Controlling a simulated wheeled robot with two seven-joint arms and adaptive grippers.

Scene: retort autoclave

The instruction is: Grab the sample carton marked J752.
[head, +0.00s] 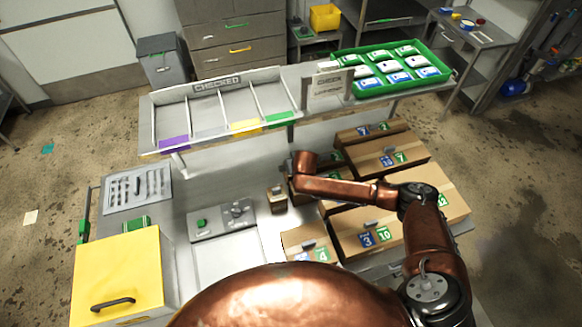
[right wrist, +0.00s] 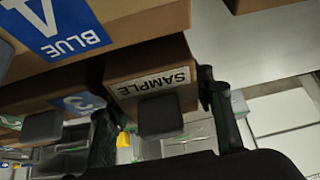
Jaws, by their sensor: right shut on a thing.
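A small brown carton with a white SAMPLE label (right wrist: 150,82) and a dark grey tab sits between the two fingers of my right gripper (right wrist: 165,125) in the right wrist view. The gripper is shut on this sample carton. No J752 marking is readable. In the head view a small brown carton (head: 277,201) stands on the bench at the left side of the larger cartons, beside the end of my right arm. My right gripper's fingers are mostly hidden there by the copper wrist. My left gripper is not in view.
Larger brown cartons (head: 400,230) with blue and green number labels crowd the bench right of the gripper. A CHECKED rack (head: 218,84) and a green tray (head: 442,79) of packs stand on the raised shelf behind. A yellow box (head: 115,265) and a control panel (head: 222,220) are left.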

